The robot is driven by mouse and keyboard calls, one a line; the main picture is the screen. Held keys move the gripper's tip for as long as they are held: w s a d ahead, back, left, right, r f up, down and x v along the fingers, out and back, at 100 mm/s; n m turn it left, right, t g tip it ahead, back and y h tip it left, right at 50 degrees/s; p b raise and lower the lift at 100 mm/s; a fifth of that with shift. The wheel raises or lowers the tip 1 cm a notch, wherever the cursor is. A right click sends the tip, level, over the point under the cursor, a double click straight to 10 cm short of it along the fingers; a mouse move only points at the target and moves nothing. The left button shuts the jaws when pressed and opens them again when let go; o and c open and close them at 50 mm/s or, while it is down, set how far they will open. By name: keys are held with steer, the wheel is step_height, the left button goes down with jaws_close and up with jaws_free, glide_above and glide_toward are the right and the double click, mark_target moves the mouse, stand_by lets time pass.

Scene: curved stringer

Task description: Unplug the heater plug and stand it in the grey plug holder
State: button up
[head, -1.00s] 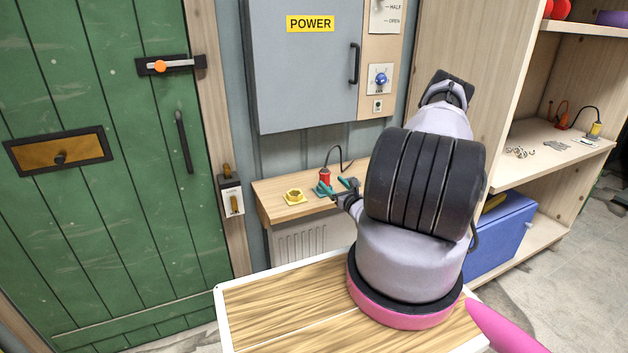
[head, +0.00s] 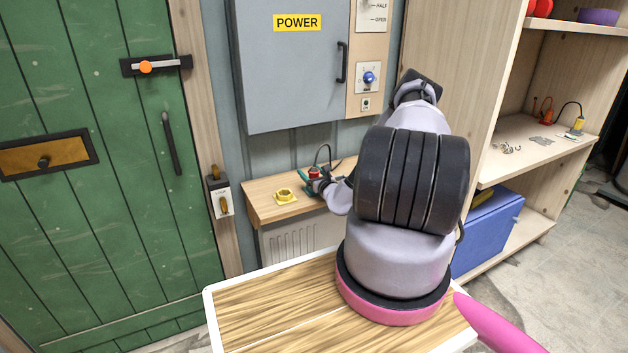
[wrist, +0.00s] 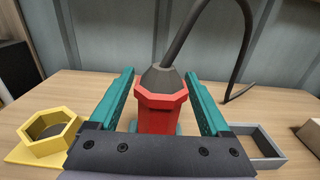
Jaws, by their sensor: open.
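The red plug (head: 314,172) stands upright on the wooden ledge, its black cable rising from the dark grey top. In the wrist view the plug (wrist: 161,104) is between the two teal fingers of my gripper (wrist: 160,98). The gripper is open, with a gap between each finger and the plug. In the head view my gripper (head: 313,182) is at the plug and partly covers it. A grey square open frame, which looks like the plug holder (wrist: 271,166), is on the ledge to the right, partly behind my gripper. The plug's lower end is mostly hidden.
A yellow hexagonal ring on a flat base (head: 285,196) sits left of the plug. It also shows in the wrist view (wrist: 47,146). The power cabinet (head: 290,70) hangs above the ledge (head: 262,212). A ribbed heater (head: 291,241) is below it.

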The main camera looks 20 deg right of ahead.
jaws_close()
